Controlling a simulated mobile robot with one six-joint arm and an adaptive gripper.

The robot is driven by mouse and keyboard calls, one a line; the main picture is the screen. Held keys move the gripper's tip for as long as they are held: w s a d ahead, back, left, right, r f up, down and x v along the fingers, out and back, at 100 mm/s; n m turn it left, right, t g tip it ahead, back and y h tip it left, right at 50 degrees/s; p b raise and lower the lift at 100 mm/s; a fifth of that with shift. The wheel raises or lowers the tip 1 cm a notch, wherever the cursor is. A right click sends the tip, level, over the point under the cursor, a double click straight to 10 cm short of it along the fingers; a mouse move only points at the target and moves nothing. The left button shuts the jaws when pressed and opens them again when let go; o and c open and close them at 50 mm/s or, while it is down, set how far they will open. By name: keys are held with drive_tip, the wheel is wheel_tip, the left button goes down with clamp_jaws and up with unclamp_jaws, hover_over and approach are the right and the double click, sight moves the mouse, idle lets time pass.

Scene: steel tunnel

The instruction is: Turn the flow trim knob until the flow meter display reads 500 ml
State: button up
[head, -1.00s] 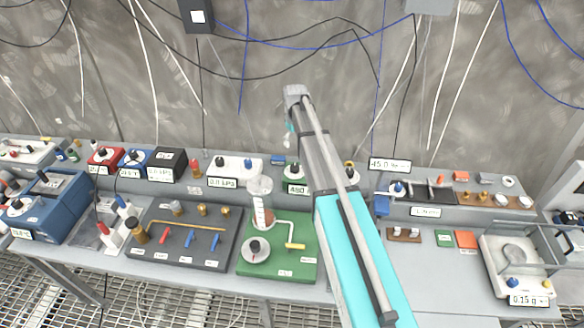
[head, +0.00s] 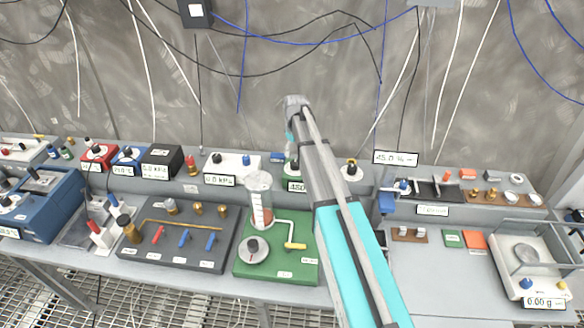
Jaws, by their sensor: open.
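A small green unit on the raised back shelf has a display (head: 296,187) that looks like it reads about 450 or 480; the digits are small and its right side is close to my arm. A dark knob (head: 293,167) sits on top of that unit, partly covered by my arm. I cannot read its label, so I cannot tell for sure whether it is the flow trim knob. My grey and teal arm reaches up across the middle of the head view, its far end high in front of the back wall.
A green board (head: 283,268) with a dial, yellow-handled valve and glass cylinder (head: 259,195) stands in front of the shelf. A dark valve board (head: 170,255) is left of it. A scale (head: 528,255) stands at the right. Cables hang along the back wall.

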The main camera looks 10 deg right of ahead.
sight(295, 162)
drive_tip(key=shift+f+b, duration=2.75)
drive_tip(key=shift+f, duration=0.3)
